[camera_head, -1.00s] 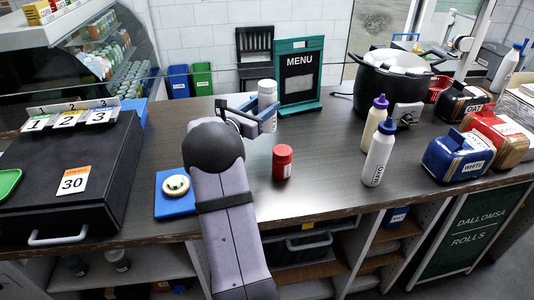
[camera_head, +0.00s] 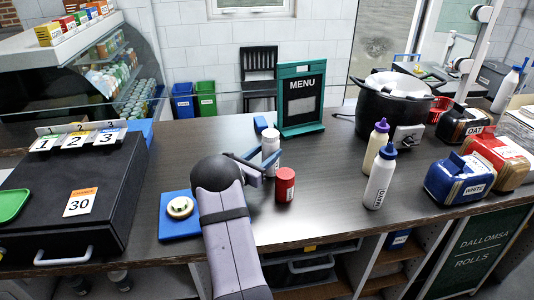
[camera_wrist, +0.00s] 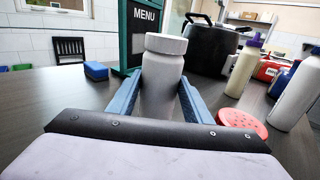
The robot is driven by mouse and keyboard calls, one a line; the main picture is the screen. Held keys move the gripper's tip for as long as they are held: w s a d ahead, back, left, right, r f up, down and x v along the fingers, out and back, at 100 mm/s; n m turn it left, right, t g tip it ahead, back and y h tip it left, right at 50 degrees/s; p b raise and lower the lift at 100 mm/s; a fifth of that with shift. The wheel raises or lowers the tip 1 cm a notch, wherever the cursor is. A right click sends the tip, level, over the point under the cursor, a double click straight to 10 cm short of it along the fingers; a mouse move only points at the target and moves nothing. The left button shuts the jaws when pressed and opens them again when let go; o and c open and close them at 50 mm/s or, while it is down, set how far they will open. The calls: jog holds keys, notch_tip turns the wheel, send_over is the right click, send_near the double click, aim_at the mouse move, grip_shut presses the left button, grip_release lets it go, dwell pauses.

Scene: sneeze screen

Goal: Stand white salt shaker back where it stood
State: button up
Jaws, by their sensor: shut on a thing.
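The white salt shaker (camera_head: 270,144) is upright between the jaws of my gripper (camera_head: 264,160), which is shut on it. In the wrist view the shaker (camera_wrist: 163,75) stands between two blue fingers (camera_wrist: 158,98), its lid up and its lower part hidden by my gripper. I cannot tell whether its base touches the counter. A red shaker (camera_head: 285,184) stands just right and in front of my gripper; its red holed lid (camera_wrist: 241,122) shows close by the right finger in the wrist view.
A menu stand (camera_head: 301,97) and a small blue block (camera_head: 260,124) are behind the shaker. Two bottles (camera_head: 379,177) and a black pot (camera_head: 390,104) stand to the right. A blue coaster (camera_head: 180,228) with a round item lies left. Counter (camera_head: 330,160) is bare between.

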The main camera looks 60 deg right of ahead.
jog(key=shift+f, duration=0.4)
jog(key=shift+f, duration=0.15)
jog(key=o, duration=1.1)
jog(key=shift+r, duration=0.2)
jog(key=shift+a+f, duration=0.15)
jog(key=shift+a, duration=0.2)
jog(key=a+b, duration=0.3)
jog(key=a, duration=0.8)
jog(key=shift+a, duration=0.2)
jog(key=shift+s, duration=0.1)
